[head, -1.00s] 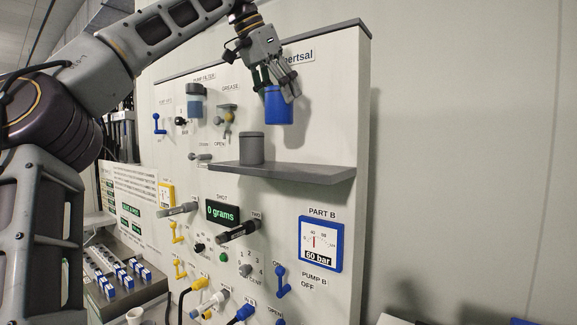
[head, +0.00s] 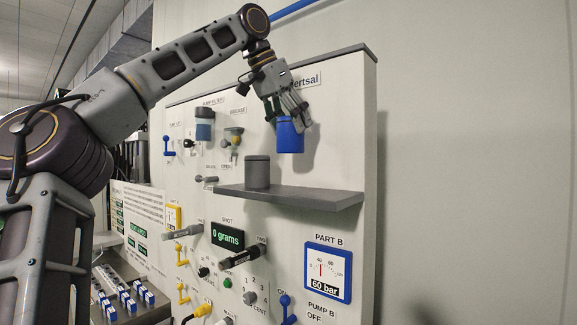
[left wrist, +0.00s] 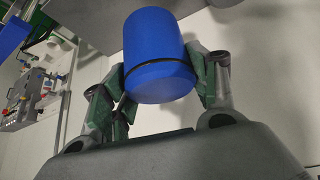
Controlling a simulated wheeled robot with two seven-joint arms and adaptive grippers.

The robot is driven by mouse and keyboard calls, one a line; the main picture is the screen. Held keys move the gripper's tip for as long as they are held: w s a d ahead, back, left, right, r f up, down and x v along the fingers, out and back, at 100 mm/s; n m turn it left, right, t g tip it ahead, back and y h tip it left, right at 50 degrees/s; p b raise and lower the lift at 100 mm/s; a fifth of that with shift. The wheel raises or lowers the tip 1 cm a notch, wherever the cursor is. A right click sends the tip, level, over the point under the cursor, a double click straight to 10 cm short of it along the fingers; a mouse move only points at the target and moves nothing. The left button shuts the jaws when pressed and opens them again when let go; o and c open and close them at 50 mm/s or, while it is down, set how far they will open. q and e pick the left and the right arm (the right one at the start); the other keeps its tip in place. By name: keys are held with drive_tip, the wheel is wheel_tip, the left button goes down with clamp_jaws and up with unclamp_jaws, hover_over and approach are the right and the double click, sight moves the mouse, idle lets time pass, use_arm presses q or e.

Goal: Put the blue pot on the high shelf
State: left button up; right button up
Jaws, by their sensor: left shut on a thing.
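The blue pot (head: 290,138) is a small lidded cylinder, held upright in the air above the right part of the grey shelf (head: 318,198). A gap shows between the pot's bottom and the shelf in the head view. My left gripper (head: 288,116) comes down from above and is shut on the pot's upper part. In the left wrist view the pot (left wrist: 158,50) sits between both fingers of my left gripper (left wrist: 163,85). A grey pot (head: 257,171) stands on the shelf, left of the blue pot. My right gripper is not in view.
The white panel (head: 345,130) stands behind the shelf. Below the shelf, a dark handle (head: 242,256), a grey handle (head: 182,232) and a blue-framed gauge (head: 328,272) are on it. A filter jar (head: 204,125) is at upper left. The shelf's right part is bare.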

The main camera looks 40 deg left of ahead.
sight(290, 141)
use_arm(q)
wheel_tip(290, 141, down, 2)
drive_tip(key=shift+s+a+f, duration=0.1)
drive_tip(key=shift+s+f, duration=0.05)
drive_tip(key=shift+f, duration=1.1)
drive_tip(key=shift+f, duration=2.05)
drive_tip(key=o, duration=1.2)
drive_tip(key=shift+f, duration=0.15)
drive_tip(key=v, duration=1.2)
